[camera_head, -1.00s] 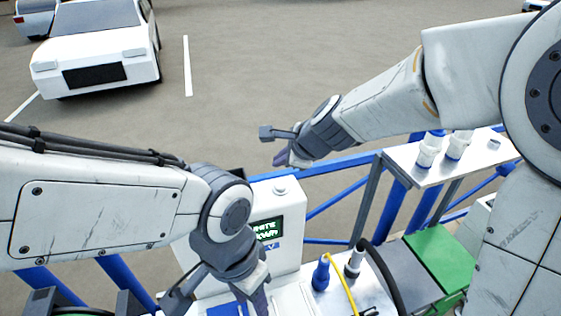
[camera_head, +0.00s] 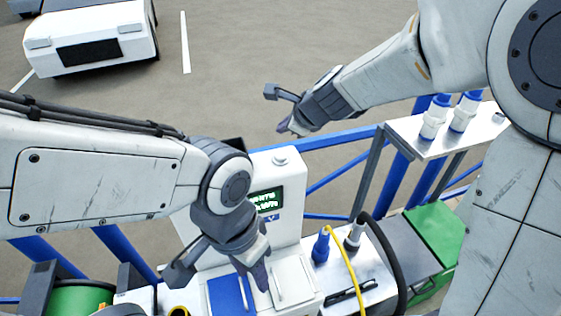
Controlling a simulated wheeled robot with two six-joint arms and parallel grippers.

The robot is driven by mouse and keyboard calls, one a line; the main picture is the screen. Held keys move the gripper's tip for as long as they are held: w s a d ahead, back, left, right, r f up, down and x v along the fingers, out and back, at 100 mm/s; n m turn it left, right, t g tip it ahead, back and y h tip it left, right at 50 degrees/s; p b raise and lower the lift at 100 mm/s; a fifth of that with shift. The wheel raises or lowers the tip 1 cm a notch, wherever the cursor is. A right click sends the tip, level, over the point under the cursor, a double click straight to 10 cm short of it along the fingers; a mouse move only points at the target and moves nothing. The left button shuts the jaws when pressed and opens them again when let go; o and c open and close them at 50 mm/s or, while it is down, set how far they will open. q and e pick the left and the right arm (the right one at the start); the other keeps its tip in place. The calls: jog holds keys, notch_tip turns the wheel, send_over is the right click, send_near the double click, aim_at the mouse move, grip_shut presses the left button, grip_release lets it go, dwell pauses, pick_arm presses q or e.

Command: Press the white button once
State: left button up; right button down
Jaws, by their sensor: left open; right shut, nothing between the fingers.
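A round white knob, which may be the white button (camera_head: 280,160), sits on top of a white cabinet (camera_head: 287,190) with a small green-lit screen (camera_head: 267,201). My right gripper (camera_head: 288,130) is shut and empty, above and beyond the knob in the picture, apart from it. My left gripper (camera_head: 254,276) is open, pointing down in front of the cabinet, over a white panel with a blue plate (camera_head: 232,293). My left wrist hides part of the cabinet front.
Blue and yellow-black cables (camera_head: 340,260) rise from a metal plate right of the cabinet. A green-lidded box (camera_head: 433,236) and a shelf with white-blue fittings (camera_head: 450,125) lie further right. Blue rails run behind. A white car (camera_head: 95,35) stands on the pavement.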

aim_at(284, 157)
pick_arm(q)
jog(key=shift+f+b, duration=2.15)
jog(key=shift+f, duration=0.55)
pick_arm(e)
jog(key=shift+f, duration=2.7)
pick_arm(q)
jog(key=shift+f+b, duration=0.4)
pick_arm(e)
jog(key=shift+f, duration=0.4)
pick_arm(q)
jog(key=shift+f+b, duration=0.5)
pick_arm(e)
jog(key=shift+f, duration=0.55)
pick_arm(q)
jog(key=shift+r, duration=0.15)
pick_arm(e)
jog(key=shift+r, duration=0.15)
pick_arm(q)
jog(key=shift+r+p, duration=0.8)
jog(key=shift+p, duration=0.15)
pick_arm(e)
jog(key=shift+r, duration=0.85)
notch_tip(284, 157, up, 5)
jog(key=p, duration=0.5)
pick_arm(q)
notch_tip(284, 157, up, 5)
